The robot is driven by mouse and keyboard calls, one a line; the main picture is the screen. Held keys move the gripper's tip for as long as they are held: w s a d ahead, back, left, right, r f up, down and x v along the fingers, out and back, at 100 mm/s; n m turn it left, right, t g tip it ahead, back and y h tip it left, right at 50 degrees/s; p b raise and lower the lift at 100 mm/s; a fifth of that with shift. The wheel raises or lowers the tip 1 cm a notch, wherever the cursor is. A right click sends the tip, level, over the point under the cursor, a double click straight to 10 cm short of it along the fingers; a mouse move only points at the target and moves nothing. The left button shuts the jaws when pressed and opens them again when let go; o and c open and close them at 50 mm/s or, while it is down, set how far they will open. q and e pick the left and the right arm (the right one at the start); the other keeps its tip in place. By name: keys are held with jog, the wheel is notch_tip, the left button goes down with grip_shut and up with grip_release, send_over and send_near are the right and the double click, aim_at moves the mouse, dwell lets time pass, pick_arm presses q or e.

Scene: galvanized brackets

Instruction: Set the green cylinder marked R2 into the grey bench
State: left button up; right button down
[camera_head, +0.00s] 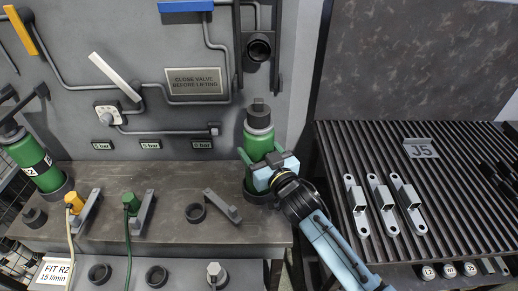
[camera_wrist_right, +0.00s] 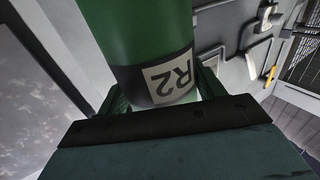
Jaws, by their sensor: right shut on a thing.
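A green cylinder (camera_head: 259,143) with a dark valve top stands nearly upright at the right end of the grey bench (camera_head: 150,190). In the right wrist view the green cylinder (camera_wrist_right: 148,35) carries an upside-down R2 label. My right gripper (camera_head: 275,172) is shut around its lower body. Its foot is at a dark ring (camera_head: 258,196) on the bench, partly hidden by the gripper; I cannot tell how deep it sits. Another green cylinder (camera_head: 32,160) with a black band stands tilted at the bench's left end. My left gripper is not in view.
A wall panel with pipes and a valve sign (camera_head: 195,81) stands behind. A ribbed table (camera_head: 450,190) at right holds several metal brackets (camera_head: 382,205).

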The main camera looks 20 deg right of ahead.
jog(key=shift+f+b, duration=0.35)
jog(key=shift+b, duration=0.05)
jog(key=shift+f, duration=0.35)
jog(key=shift+c, duration=1.5)
grip_release()
jog(key=shift+o, duration=0.7)
jog(key=shift+s+f, duration=0.1)
jog(key=shift+f, duration=0.35)
jog(key=s+d, duration=0.2)
jog(key=s, duration=1.1)
jog(key=shift+d+r, duration=0.25)
jog(key=shift+r, duration=0.05)
